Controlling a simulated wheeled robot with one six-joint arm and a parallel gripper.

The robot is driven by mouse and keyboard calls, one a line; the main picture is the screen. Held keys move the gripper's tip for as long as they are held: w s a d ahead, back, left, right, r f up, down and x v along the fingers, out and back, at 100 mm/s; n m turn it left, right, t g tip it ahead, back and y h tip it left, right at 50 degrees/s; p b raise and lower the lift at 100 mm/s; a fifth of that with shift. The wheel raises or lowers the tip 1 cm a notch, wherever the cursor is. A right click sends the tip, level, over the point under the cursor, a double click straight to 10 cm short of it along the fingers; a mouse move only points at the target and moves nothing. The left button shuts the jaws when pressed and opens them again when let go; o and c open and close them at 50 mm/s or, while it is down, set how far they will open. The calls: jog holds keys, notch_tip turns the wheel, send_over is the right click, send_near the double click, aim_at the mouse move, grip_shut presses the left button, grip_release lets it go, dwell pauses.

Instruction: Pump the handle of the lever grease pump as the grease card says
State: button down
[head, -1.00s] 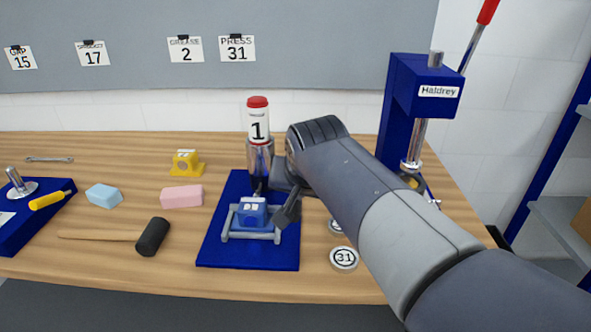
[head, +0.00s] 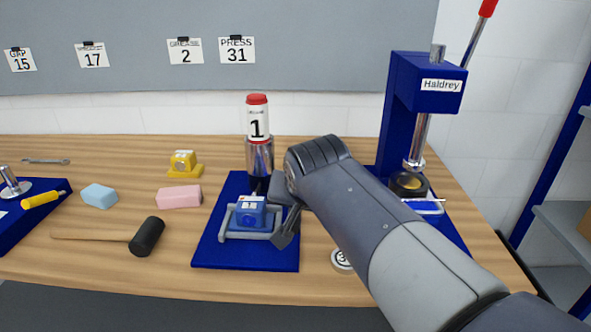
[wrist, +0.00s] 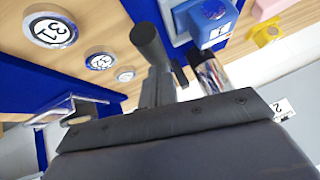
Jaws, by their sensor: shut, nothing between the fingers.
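The lever grease pump stands on a blue base plate (head: 215,245) in the head view. It has a silver cylinder (head: 260,158) topped by a red-capped cartridge (head: 258,118) marked 1. A grey U-shaped handle (head: 248,236) lies low around a blue block (head: 250,212) with a small white display. My gripper (head: 285,228) is shut and empty at the right side of the handle; I cannot tell whether it touches. The wrist view shows its dark fingers (wrist: 152,60) beside the blue block (wrist: 208,15). The grease card (head: 185,50) on the wall board reads 2.
A blue Haldrey press (head: 395,110) stands at the right behind my arm. A round disc (head: 341,260) lies right of the pump base. A mallet (head: 147,236), a pink block (head: 179,197), a light blue block (head: 99,196) and a yellow piece (head: 184,163) lie left.

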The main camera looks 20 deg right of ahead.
jog(key=r+p, duration=0.3)
jog(key=r, duration=0.1)
jog(key=shift+d, duration=0.3)
jog(key=v, duration=1)
jog(key=shift+s+f, duration=0.2)
jog(key=shift+s, duration=0.05)
jog(key=w+d+r+g+y+p, duration=0.1)
jog(key=w+d+r+g+p, duration=0.2)
jog(key=w+r+p, duration=0.5)
notch_tip(320, 180, up, 3)
jog(key=g+p, duration=0.1)
jog(key=p, duration=0.3)
jog(key=shift+w, duration=0.35)
jog(key=shift+f, duration=0.15)
